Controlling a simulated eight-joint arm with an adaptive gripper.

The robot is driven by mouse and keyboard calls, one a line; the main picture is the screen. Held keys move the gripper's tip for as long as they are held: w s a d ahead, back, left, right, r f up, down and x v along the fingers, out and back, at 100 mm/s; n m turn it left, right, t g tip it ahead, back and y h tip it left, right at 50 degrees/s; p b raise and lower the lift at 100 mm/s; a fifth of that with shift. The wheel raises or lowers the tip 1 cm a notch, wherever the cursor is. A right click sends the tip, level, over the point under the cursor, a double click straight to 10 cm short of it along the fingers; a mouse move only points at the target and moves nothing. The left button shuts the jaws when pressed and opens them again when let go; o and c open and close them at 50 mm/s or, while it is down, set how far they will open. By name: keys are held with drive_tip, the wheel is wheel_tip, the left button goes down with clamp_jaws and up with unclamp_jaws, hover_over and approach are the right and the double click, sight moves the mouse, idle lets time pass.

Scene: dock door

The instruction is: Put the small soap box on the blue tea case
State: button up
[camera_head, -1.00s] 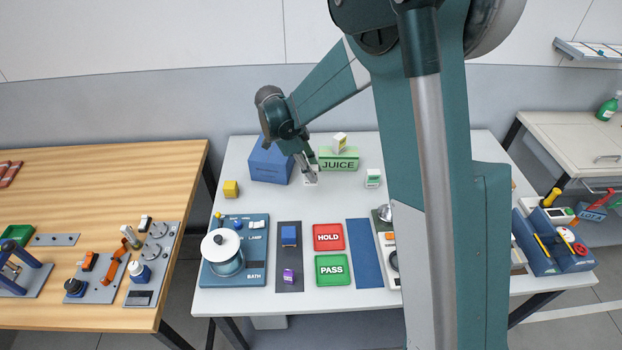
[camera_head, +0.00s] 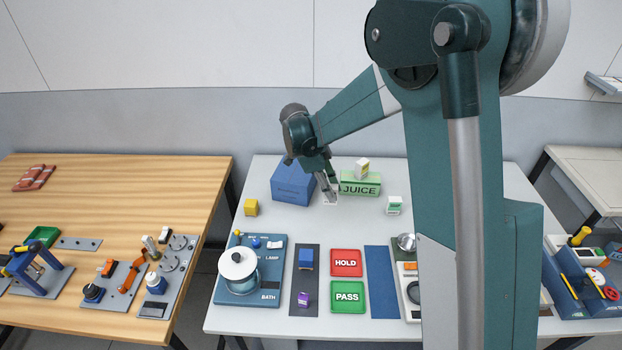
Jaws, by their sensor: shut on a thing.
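The blue tea case (camera_head: 293,184) is a large blue box at the back left of the white table. My gripper (camera_head: 330,194) is just to its right, low over the table. It is shut on a small white box (camera_head: 330,201), mostly hidden by the fingers. This may be the small soap box, but I cannot read its label. I cannot tell whether it touches the table. The visible top of the tea case is clear, though my wrist hides part of the view near its right edge.
A green JUICE box (camera_head: 360,189) stands close right of my gripper, with a yellow-and-white box (camera_head: 362,168) on top. HOLD (camera_head: 346,263) and PASS (camera_head: 347,297) trays are in front.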

drive_tip(key=w+a+r+p, duration=0.3)
drive_tip(key=w+a+r, duration=0.2)
drive_tip(key=w, duration=0.3)
drive_tip(key=w+a+r+p, duration=0.2)
drive_tip(key=w+a+r, duration=0.4)
drive_tip(key=w+a, duration=0.2)
drive_tip(key=shift+w+a+p, duration=0.25)
drive_tip(key=shift+w+p, duration=0.15)
drive_tip(key=shift+w, duration=0.25)
drive_tip(key=shift+f, duration=0.2)
hover_over(296, 169)
drive_tip(key=shift+w+a+f, duration=0.1)
drive_tip(key=shift+w+f, duration=0.05)
drive_tip(key=shift+f, duration=2.8)
drive_tip(key=shift+f+p, duration=0.35)
drive_tip(key=shift+f, duration=1.55)
drive_tip(key=shift+f, duration=0.2)
drive_tip(key=o, duration=0.9)
drive_tip(key=shift+r, duration=0.2)
